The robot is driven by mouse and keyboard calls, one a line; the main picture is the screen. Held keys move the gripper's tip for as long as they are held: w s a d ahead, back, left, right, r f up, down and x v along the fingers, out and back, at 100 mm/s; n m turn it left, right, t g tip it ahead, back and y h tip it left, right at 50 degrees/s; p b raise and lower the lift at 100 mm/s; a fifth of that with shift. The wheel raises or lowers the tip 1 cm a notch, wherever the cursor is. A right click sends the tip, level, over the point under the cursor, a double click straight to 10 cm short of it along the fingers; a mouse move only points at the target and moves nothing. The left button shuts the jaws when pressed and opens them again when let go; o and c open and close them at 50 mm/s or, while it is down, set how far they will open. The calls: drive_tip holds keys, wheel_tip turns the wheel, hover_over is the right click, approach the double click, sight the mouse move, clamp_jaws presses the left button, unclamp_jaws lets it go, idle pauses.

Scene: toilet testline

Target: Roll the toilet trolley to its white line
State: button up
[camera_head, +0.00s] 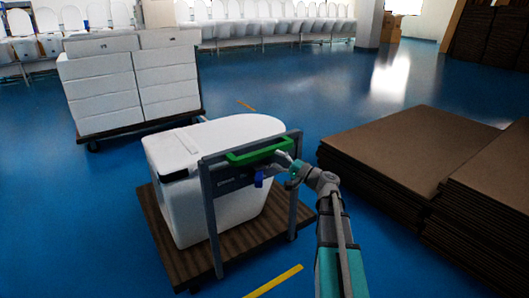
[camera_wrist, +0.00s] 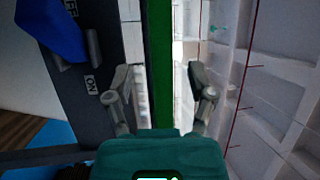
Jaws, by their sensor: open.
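The toilet trolley has a brown wooden deck (camera_head: 185,262) with a white toilet (camera_head: 225,215) on it and a grey upright frame (camera_head: 213,225) at its near side. A green handle bar (camera_head: 258,151) crosses the frame's top. My gripper (camera_head: 287,160) is at the right end of this bar. In the wrist view the green bar (camera_wrist: 160,40) runs between my open fingers (camera_wrist: 159,78), with gaps on both sides. A blue lever (camera_wrist: 52,28) sits on a dark panel marked ON; it also shows in the head view (camera_head: 259,179). I see no white line on the floor.
Another trolley with stacked white boxes (camera_head: 130,85) stands behind on the left. Stacks of brown cardboard (camera_head: 405,150) lie on the right. Blue floor (camera_head: 300,95) is open behind. A yellow strip (camera_head: 273,281) lies at the front and an orange one (camera_head: 246,106) farther back.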

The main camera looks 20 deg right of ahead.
sight(265, 152)
drive_tip(key=shift+p+x, duration=0.45)
drive_tip(key=shift+x, duration=2.55)
clamp_jaws()
